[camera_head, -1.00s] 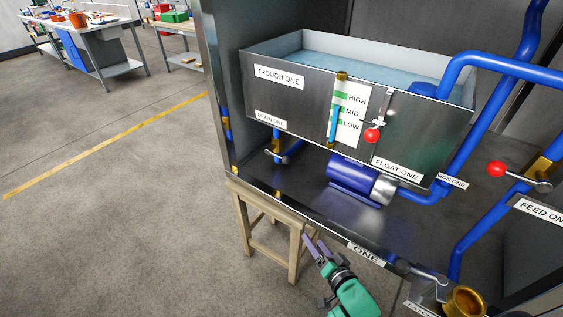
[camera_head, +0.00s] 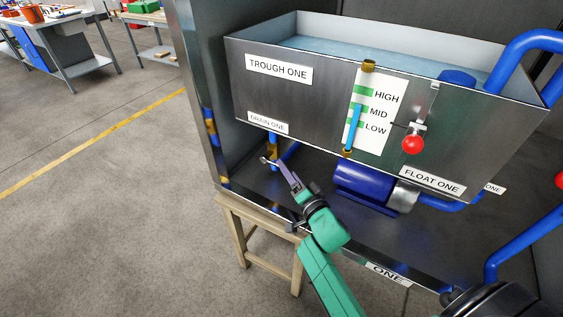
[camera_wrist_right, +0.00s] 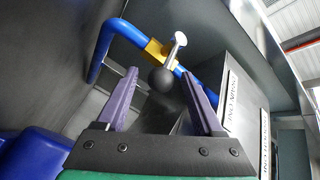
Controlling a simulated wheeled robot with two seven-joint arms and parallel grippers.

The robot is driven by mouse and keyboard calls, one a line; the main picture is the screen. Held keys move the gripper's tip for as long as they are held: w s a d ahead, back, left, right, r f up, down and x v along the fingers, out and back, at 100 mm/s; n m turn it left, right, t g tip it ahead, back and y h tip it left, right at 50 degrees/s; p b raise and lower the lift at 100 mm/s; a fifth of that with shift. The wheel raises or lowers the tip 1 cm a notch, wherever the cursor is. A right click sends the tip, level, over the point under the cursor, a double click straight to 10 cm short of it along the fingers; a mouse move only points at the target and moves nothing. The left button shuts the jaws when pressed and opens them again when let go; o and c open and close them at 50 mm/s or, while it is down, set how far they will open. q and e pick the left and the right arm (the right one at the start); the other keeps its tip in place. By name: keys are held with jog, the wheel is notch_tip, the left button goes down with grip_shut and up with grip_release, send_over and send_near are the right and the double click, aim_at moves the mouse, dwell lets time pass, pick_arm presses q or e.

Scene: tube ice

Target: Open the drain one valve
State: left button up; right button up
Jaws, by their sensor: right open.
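The drain one valve (camera_head: 273,152) is a brass body on a blue pipe below the DRAIN ONE label (camera_head: 268,124), under the left end of the trough. In the right wrist view its yellow-brass body (camera_wrist_right: 155,51) sits on the blue pipe, with a silver lever (camera_wrist_right: 177,45) and a round black knob (camera_wrist_right: 160,80). My right gripper (camera_head: 287,174) is at the valve with its purple fingers open. In the wrist view the knob appears between the two fingertips, with gaps on both sides. I cannot tell the depth between them. My left gripper is not in view.
The metal trough (camera_head: 300,100) holds water and has a level gauge (camera_head: 354,125). A red float ball (camera_head: 413,144) hangs on its front. A blue pump (camera_head: 362,182) stands below, right of my gripper. A wooden stool (camera_head: 240,240) stands under the cabinet's front edge.

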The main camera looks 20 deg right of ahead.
jog(key=w, duration=0.4)
jog(key=shift+w+a, duration=0.2)
jog(key=shift+a, duration=0.05)
grip_shut()
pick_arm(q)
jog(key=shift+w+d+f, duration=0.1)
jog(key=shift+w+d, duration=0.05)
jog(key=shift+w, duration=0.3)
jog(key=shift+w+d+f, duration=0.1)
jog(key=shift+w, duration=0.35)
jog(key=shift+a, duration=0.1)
